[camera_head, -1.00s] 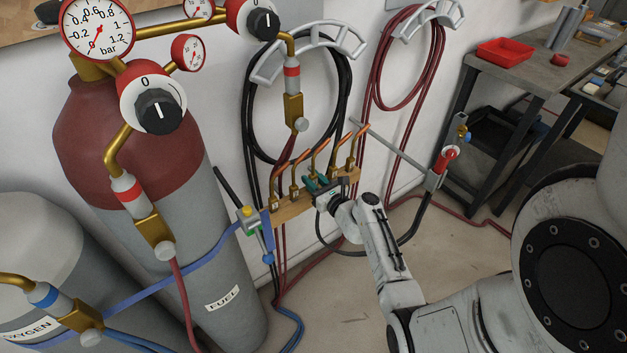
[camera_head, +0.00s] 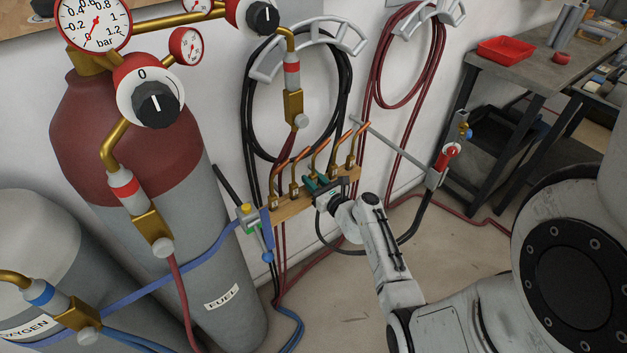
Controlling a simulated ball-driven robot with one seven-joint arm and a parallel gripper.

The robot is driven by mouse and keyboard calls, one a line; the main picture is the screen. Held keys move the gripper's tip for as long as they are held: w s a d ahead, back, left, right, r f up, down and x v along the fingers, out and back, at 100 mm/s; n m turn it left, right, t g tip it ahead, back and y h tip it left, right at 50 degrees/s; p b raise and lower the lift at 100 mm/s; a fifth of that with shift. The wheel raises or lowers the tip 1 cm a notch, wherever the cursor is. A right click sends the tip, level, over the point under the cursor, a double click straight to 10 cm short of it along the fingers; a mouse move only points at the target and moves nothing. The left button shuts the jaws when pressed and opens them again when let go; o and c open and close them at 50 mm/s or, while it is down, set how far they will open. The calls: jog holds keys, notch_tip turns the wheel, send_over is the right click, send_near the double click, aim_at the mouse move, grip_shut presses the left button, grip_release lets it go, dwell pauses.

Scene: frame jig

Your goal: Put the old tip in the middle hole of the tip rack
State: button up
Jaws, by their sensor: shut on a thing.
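The tip rack (camera_head: 291,212) is a wooden strip low in front of the wall. Several bent copper tips with brass bases stand along it, including one at its left end (camera_head: 273,196) and one at its right end (camera_head: 350,158). My gripper (camera_head: 314,184), with teal fingers, is at the middle of the rack, in front of the row. It is shut on a tip, apparently the middle one (camera_head: 317,152), whose copper end rises above the fingers. The gripper hides its base and the middle hole, so I cannot tell whether it is seated.
A torch (camera_head: 247,222) hangs at the rack's left end, and another torch (camera_head: 448,155) hangs to the right. Gas cylinders (camera_head: 185,235) stand at left. Coiled hoses (camera_head: 247,110) hang behind. A workbench (camera_head: 510,75) stands at the back right. Floor below the rack is partly clear.

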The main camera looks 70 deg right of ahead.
jog(key=shift+f, duration=0.2)
jog(key=o, duration=1.1)
jog(key=shift+c, duration=0.2)
jog(key=v, duration=1)
jog(key=shift+s+a, duration=0.2)
jog(key=shift+s, duration=0.15)
